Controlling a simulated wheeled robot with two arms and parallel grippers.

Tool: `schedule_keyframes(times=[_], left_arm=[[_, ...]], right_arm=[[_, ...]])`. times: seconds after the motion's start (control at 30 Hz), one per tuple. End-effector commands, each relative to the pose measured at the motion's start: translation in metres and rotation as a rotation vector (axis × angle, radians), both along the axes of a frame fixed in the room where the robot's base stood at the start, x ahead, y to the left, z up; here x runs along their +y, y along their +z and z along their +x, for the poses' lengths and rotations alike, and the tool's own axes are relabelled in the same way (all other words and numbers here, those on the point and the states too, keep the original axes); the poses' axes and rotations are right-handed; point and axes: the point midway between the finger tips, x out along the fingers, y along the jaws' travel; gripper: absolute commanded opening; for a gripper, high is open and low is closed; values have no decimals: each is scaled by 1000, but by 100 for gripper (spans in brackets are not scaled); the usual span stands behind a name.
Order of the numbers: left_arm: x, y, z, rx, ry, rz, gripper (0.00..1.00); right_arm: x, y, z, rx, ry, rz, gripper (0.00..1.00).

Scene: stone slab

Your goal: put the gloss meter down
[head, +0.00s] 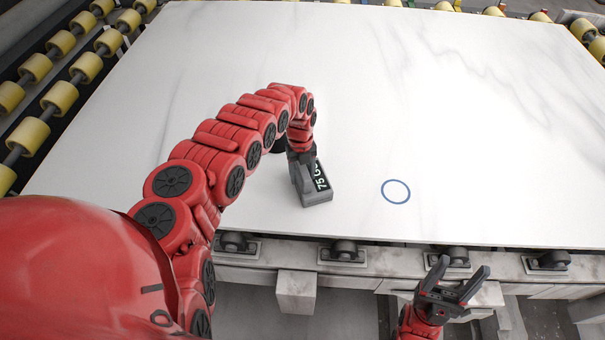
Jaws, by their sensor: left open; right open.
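The gloss meter (318,196) is a small dark grey box with white lettering, "75 G…", on a black panel. It sits on the white stone slab (450,110) near the slab's front edge, left of a blue ring mark (396,191). My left gripper (301,165) is at the meter's far end, reaching down from above. Its fingers are partly hidden by my wrist and the meter, and it is open. My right gripper (454,284) is open and empty, in front of the slab's front edge, with its two dark fingers spread.
Yellow rollers (60,98) line the slab's left side, with more at the back and far right. Below the front edge runs a grey frame with black roller brackets (343,251). The slab right of the meter is bare apart from the blue ring.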

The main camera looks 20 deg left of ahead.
Motion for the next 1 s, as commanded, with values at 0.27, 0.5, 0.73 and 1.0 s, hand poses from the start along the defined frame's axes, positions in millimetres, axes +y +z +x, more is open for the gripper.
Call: schedule_keyframes(times=[0.27, 0.5, 0.73, 1.0], left_arm=[[6, 38, 5, -4, 1, 5, 62], [9, 88, 10, -5, 0, 3, 62], [10, 115, 12, -3, 2, 1, 62], [10, 119, 11, -1, 1, 1, 62]], right_arm=[[0, -16, 0, 0, 0, 0, 62], [0, -32, 0, 0, 0, 0, 62], [0, -39, 0, 0, 0, 0, 62], [0, -39, 0, 0, 0, 0, 62]])
